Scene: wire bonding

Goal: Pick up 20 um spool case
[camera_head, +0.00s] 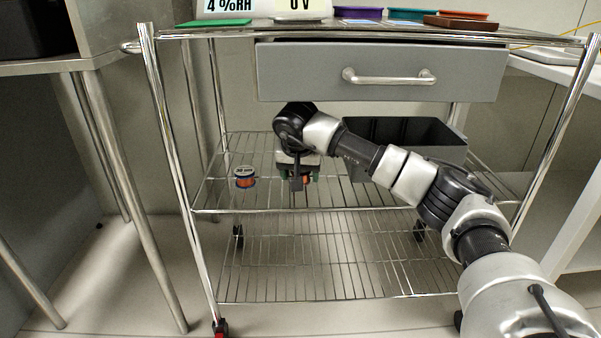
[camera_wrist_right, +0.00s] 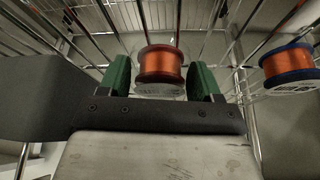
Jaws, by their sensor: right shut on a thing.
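A spool case with dark red rims and copper-coloured wire (camera_wrist_right: 161,62) sits between the green fingers of my right gripper (camera_wrist_right: 160,82) in the right wrist view. The gripper is shut on it, and its label cannot be read. In the head view my right gripper (camera_head: 298,182) is over the middle wire shelf, and only a little orange of the spool shows. I cannot tell whether the spool touches the shelf. A second spool case with blue rims (camera_head: 244,178) stands on the shelf to the left, apart from the gripper; it also shows in the right wrist view (camera_wrist_right: 288,66).
A black bin (camera_head: 430,133) stands on the middle wire shelf (camera_head: 365,193), behind my right arm. A grey drawer (camera_head: 385,72) hangs above the shelf. Chrome posts (camera_head: 172,150) bound the cart. The shelf front between the spools and right post is mostly clear.

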